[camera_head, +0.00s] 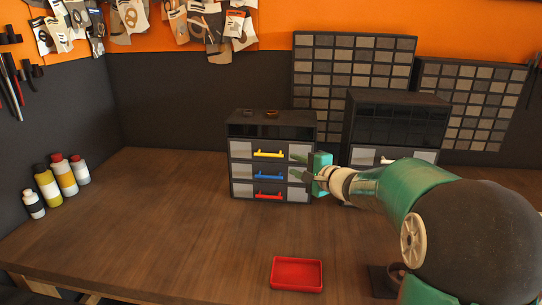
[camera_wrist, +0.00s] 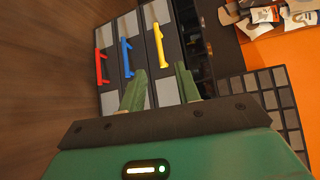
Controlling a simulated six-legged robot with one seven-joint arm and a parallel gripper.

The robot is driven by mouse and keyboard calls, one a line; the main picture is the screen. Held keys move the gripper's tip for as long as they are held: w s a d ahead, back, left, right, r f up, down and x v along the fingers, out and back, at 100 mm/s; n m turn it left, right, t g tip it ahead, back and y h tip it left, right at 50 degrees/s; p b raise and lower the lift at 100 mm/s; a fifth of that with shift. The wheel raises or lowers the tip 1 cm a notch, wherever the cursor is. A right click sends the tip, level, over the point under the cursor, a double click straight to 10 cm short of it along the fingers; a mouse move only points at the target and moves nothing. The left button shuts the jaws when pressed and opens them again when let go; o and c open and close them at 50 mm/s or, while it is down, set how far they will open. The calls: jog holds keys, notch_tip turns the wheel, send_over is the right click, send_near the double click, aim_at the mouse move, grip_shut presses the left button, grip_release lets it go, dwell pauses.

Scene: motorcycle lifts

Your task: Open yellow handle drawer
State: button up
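The drawer with the yellow handle (camera_head: 268,154) is the top one of three in a small dark cabinet (camera_head: 233,128) on the workbench. It looks closed. Below it are drawers with a blue handle (camera_head: 268,175) and a red handle (camera_head: 268,194). My gripper (camera_head: 298,166) is in front of the cabinet's right side, right of the handles. In the wrist view the yellow handle (camera_wrist: 159,44) lies ahead of my gripper (camera_wrist: 160,82), whose two fingers are apart with nothing between them. The fingers do not appear to touch the yellow handle.
A second dark cabinet (camera_head: 395,120) stands to the right, partly hidden by my arm. A red tray (camera_head: 296,274) lies near the bench's front edge. Several bottles (camera_head: 66,178) stand at left. The bench (camera_head: 160,210) left of the cabinet is clear.

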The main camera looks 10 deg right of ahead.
aim_at(269, 155)
jog(key=x, duration=1.2)
jog(key=shift+a, duration=0.15)
jog(key=shift+f, duration=0.1)
grip_shut()
